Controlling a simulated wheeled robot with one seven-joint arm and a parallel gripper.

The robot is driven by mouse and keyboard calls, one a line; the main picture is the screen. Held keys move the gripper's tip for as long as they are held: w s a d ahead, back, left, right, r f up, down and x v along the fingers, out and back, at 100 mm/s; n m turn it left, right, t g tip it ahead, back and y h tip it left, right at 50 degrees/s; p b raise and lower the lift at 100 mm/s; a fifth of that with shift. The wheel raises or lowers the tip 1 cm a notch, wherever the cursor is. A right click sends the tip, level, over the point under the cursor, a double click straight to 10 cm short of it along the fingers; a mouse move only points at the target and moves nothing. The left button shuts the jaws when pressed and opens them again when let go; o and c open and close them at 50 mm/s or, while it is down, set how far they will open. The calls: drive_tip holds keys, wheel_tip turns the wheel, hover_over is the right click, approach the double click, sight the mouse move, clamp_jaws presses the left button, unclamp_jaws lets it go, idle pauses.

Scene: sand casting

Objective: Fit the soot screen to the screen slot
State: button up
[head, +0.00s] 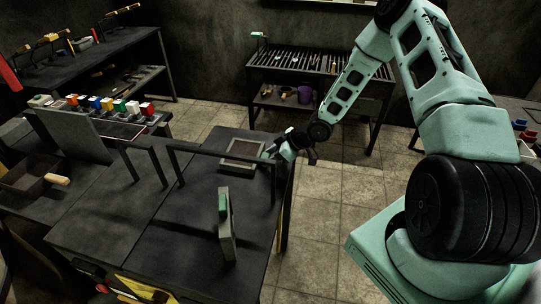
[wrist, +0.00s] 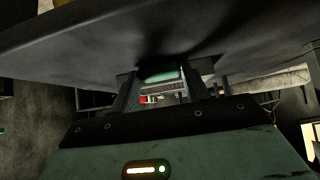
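A pale grey square frame with a lighter panel, which looks like the soot screen (head: 243,151), is at the far right corner of the dark bench in the head view. My gripper (head: 273,152) is at its right edge, by a small green grip. In the wrist view, a green bar (wrist: 160,74) fills the gap between the two fingers, which appear shut on it. Whether the frame rests on the bench or hovers just above it is unclear. An upright narrow grey piece with a green block (head: 226,225) stands nearer on the bench. I cannot clearly identify the screen slot.
Two dark upright hoops (head: 222,152) rise from the bench (head: 150,225). A row of coloured blocks (head: 107,104) stands at the back left, and a tray with a wooden handle (head: 30,175) at the left. A slatted table (head: 320,62) stands behind. Tiled floor right of the bench is clear.

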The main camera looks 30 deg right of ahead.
drive_tip(key=o, duration=0.4)
drive_tip(key=shift+f, duration=0.1)
drive_tip(key=shift+s+d+b, duration=0.1)
drive_tip(key=shift+d+b, duration=0.1)
drive_tip(key=shift+b, duration=0.1)
drive_tip(key=w+v, duration=0.1)
drive_tip(key=v, duration=1.6)
drive_tip(key=a+r+g+h, duration=0.1)
drive_tip(key=a+r+h, duration=0.25)
drive_tip(key=a, duration=0.45)
drive_tip(key=a+r+h, duration=0.2)
drive_tip(key=a+r, duration=0.3)
drive_tip(key=a, duration=0.3)
drive_tip(key=s+a+r+g, duration=0.1)
drive_tip(key=s+a, duration=0.3)
drive_tip(key=s, duration=0.4)
drive_tip(key=s+a+r+g, duration=0.2)
drive_tip(key=s+a, duration=0.3)
drive_tip(key=s, duration=0.3)
drive_tip(key=s+a+r+m+g+b, duration=0.1)
drive_tip(key=s+a+g, duration=0.1)
drive_tip(key=s+a, duration=0.3)
drive_tip(key=shift+s+a+r, duration=0.15)
drive_tip(key=shift+s, duration=0.9)
drive_tip(key=shift+s+a+r, duration=0.1)
drive_tip(key=shift+s+r, duration=0.05)
drive_tip(key=shift+s, duration=0.95)
